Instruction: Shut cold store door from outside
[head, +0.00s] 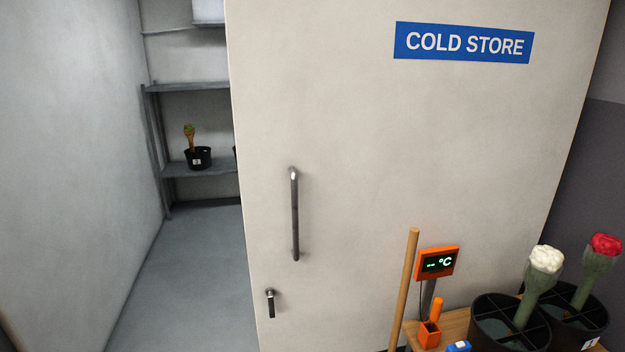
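The cold store door (390,140) is a large pale panel with a blue "COLD STORE" sign (464,43). It stands ajar, with a wide opening to its left showing the room inside. A vertical metal bar handle (294,214) sits near its left edge. A small dark latch lever (270,302) is below the handle. Neither of my grippers shows in the head view.
Inside are grey shelves (188,86) with a black pot (198,158), and bare floor (185,270).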

